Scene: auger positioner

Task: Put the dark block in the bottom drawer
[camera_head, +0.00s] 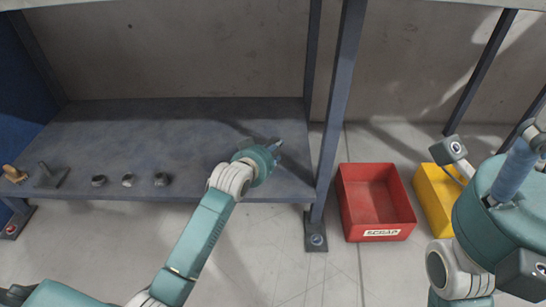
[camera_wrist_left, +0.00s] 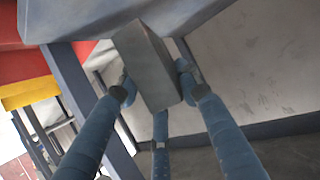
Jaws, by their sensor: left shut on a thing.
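My left gripper (camera_head: 276,146) reaches in over the right part of the lower shelf, close to the frame post. In the left wrist view its blue fingers (camera_wrist_left: 155,90) are shut on the dark block (camera_wrist_left: 146,65), a grey, box-shaped piece held tilted between the fingertips. In the head view I cannot make out the block clearly at the gripper. The bottom drawer is not recognisable in either view.
The lower shelf (camera_head: 110,130) carries a brass piece (camera_head: 14,174), a dark stand-like part (camera_head: 50,176) and several nut-like parts (camera_head: 128,181) along its front. A post (camera_head: 340,90) stands right of my gripper. A red scrap bin (camera_head: 376,232) and yellow bin (camera_head: 432,195) are on the floor.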

